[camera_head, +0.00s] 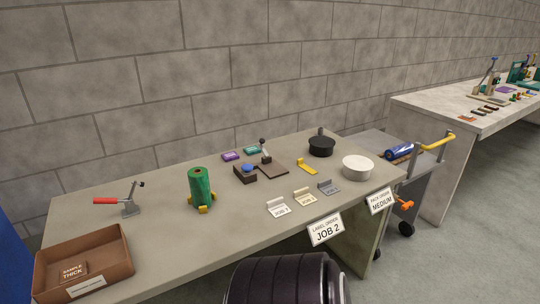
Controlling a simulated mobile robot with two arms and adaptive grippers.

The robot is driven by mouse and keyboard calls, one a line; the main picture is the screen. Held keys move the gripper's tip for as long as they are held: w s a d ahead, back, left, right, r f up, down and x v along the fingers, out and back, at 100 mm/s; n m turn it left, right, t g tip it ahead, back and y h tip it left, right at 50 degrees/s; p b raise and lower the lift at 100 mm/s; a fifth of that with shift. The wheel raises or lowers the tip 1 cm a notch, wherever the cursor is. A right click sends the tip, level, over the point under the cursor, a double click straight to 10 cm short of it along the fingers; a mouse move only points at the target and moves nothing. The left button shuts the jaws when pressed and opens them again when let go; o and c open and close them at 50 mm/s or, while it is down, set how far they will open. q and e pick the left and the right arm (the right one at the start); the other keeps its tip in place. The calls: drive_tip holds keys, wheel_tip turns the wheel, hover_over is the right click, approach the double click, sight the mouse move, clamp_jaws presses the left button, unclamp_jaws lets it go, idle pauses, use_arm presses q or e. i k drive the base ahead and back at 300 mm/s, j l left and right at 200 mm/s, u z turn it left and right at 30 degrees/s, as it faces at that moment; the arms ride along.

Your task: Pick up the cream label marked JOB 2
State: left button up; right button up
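Three small L-shaped label stands stand in a slanting row near the front edge of the grey table, right of its middle. The cream label (304,197) is the middle one. A white label (278,208) is to its left and a grey label (328,187) to its right. The print on the cream label is too small to read surely. A larger white sign (325,229) reading LABEL ORDER, JOB 2 hangs at the table's front edge below it. Neither of my grippers is in view.
The table (150,235) also bears a brown tray (120,250), a red-handled clamp (129,200), a green roll (200,185), a dark stamp block (244,178), a yellow bracket (307,166), a black round dish (321,146) and a white round tub (357,167).

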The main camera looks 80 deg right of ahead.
sight(302, 196)
drive_tip(key=z, duration=3.05)
